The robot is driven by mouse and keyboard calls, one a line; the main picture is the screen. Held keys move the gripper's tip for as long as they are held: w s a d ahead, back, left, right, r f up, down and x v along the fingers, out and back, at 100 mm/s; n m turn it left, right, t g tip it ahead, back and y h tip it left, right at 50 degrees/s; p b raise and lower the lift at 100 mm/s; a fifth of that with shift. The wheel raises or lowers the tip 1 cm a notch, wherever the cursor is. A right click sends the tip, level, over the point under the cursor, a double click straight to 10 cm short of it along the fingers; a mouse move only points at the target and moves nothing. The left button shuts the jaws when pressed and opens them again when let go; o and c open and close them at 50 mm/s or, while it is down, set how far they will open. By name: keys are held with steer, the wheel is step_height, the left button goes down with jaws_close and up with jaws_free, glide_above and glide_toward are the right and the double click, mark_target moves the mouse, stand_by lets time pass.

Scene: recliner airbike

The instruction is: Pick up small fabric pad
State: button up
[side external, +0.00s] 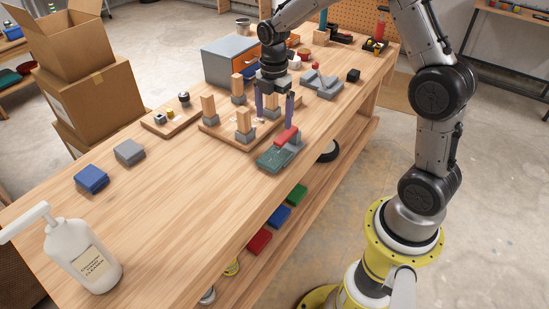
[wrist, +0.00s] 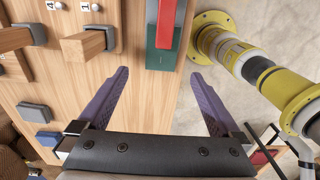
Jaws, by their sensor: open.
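Two small pad-like blocks lie on the bench at left in the side view, a blue one (side external: 91,179) and a grey one (side external: 129,151). I cannot tell which is the small fabric pad. In the wrist view the grey one (wrist: 35,112) and the blue one (wrist: 47,138) show at the lower left, outside the fingers. My gripper (side external: 274,108) points down over the wooden post board, with purple fingers apart and nothing between them. Its fingertips (wrist: 160,78) straddle the bench edge in the wrist view. Both pads are well clear of it.
The board (side external: 215,126) carries several upright wooden posts close to my gripper. A green device with a red bar (side external: 280,152) sits by the front edge. A white pump bottle (side external: 80,255) stands at the left end. Bench around the pads is mostly bare.

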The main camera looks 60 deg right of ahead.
glide_above(274, 156)
steer(key=f, duration=0.8)
steer(key=shift+w+d+f, duration=0.1)
steer(key=shift+d+f, duration=0.05)
steer(key=shift+d, duration=0.1)
steer(key=shift+a+f, duration=0.2)
steer(key=shift+f, duration=2.5)
steer(key=c, duration=1.3)
steer(key=shift+r, duration=0.1)
